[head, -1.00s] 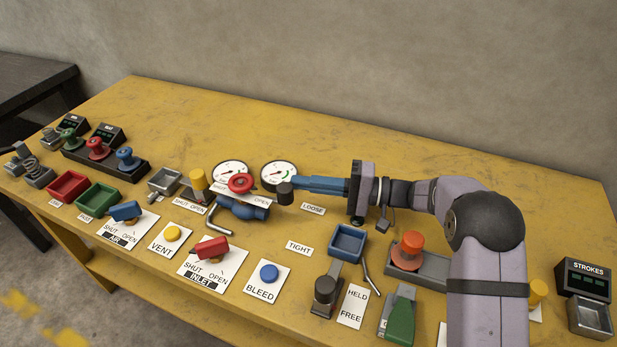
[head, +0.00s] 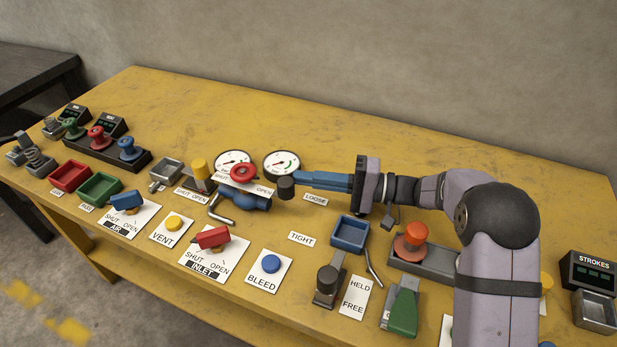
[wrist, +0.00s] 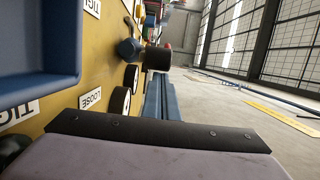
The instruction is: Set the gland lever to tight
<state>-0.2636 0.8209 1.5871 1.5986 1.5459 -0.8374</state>
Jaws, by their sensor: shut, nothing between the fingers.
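The LOOSE label (head: 315,199) and the TIGHT label (head: 301,239) lie on the yellow bench, TIGHT nearer the front edge. A dark cylindrical knob (head: 286,187), apparently the gland lever's end, stands at the right of the blue valve body (head: 258,203), on the LOOSE side. The rest of the lever is hidden. The knob also shows in the wrist view (wrist: 158,59). My gripper (head: 297,180) is shut and empty, its blue fingers pointing left with tips right beside the knob. I cannot tell whether they touch it.
A red handwheel (head: 242,173) and two white gauges (head: 282,165) stand close to the fingertips. A blue tray (head: 350,234) and an orange-red knob (head: 415,233) sit in front of my arm. The bench behind the gauges is clear.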

